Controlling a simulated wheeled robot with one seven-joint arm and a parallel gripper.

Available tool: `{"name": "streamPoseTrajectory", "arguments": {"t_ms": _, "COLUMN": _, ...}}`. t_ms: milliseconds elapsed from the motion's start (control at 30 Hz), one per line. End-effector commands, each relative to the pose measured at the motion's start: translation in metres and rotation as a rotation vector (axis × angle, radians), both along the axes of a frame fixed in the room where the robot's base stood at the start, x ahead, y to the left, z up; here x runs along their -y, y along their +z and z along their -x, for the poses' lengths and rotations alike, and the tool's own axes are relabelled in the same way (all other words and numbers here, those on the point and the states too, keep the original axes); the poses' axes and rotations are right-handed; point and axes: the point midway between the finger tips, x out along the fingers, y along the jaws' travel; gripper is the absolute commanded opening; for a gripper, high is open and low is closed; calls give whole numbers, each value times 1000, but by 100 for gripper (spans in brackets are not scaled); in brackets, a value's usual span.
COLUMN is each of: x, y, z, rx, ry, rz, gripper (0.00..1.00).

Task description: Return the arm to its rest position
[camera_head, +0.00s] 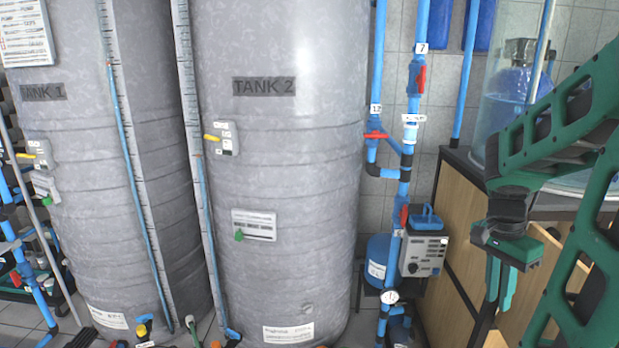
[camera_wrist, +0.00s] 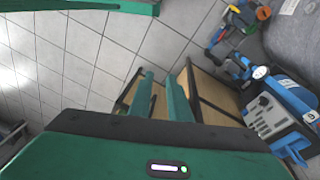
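My green and black arm is folded at the right of the head view. My gripper (camera_head: 501,284) hangs from it with its fingers pointing down, in front of the wooden cabinet. In the wrist view the two green fingers of my gripper (camera_wrist: 162,82) stand a little apart with nothing between them. Tile floor and wooden panels show beyond the tips. The gripper touches nothing that I can see.
Two grey tanks, Tank 1 (camera_head: 60,180) and Tank 2 (camera_head: 280,160), fill the left and middle. Blue pipes with red valves (camera_head: 376,135), a grey pump unit (camera_head: 423,252) and a wooden cabinet (camera_head: 462,222) stand close to my arm.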

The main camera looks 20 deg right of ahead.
Motion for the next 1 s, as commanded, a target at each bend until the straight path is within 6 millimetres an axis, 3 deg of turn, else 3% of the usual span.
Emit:
{"name": "streamPoseTrajectory", "arguments": {"t_ms": 200, "x": -73, "y": 13, "z": 26, "rx": 32, "ry": 495, "rz": -108, "gripper": 17}}
{"name": "streamPoseTrajectory", "arguments": {"t_ms": 400, "x": -119, "y": 14, "z": 50, "rx": 47, "ry": 863, "rz": -164, "gripper": 17}}
{"name": "streamPoseTrajectory", "arguments": {"t_ms": 600, "x": -137, "y": 13, "z": 61, "rx": 51, "ry": 1018, "rz": -182, "gripper": 17}}
{"name": "streamPoseTrajectory", "arguments": {"t_ms": 1000, "x": -137, "y": 13, "z": 62, "rx": 51, "ry": 1026, "rz": -185, "gripper": 17}}
